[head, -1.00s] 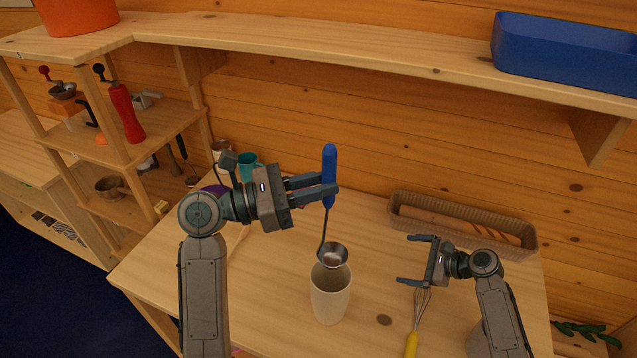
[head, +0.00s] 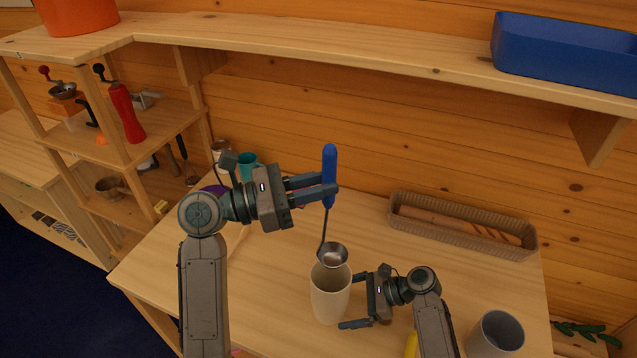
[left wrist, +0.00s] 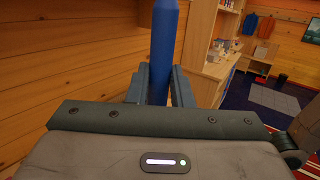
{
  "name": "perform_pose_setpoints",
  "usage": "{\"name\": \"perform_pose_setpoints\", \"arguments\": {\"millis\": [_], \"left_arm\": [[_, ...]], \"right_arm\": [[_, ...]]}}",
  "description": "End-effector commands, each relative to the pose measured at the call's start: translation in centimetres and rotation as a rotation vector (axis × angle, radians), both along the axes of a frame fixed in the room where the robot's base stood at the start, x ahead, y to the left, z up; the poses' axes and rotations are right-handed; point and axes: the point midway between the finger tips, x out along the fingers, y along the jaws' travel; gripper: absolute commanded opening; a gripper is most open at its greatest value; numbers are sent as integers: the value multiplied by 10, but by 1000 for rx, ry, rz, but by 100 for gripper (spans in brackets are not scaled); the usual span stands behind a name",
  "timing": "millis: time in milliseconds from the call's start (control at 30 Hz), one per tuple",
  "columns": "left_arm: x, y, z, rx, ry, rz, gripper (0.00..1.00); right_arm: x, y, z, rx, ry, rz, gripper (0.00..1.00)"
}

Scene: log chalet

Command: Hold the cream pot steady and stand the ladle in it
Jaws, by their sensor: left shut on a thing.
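The cream pot (head: 330,295) stands upright on the table. The ladle (head: 329,178) has a blue handle and a metal bowl, and hangs upright with its bowl just above the pot's mouth. My left gripper (head: 322,190) is shut on the ladle's blue handle, which also shows in the left wrist view (left wrist: 164,50). My right gripper (head: 352,301) is open at the pot's right side, one finger near the rim and one low by the front. I cannot tell whether either finger touches the pot.
A basket (head: 460,229) with a long rolling-pin-like thing lies at the back of the table. A grey cup (head: 496,331) stands at the front right. A yellow handle (head: 411,345) shows beside my right arm. A teal mug (head: 247,166) stands at the back left.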

Motion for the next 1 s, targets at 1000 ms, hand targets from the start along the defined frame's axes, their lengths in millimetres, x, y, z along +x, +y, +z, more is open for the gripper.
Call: {"name": "perform_pose_setpoints", "arguments": {"millis": [1000], "left_arm": [[0,0,0,-1,0,0,0]], "right_arm": [[0,40,-22,0,-1,0,64]]}}
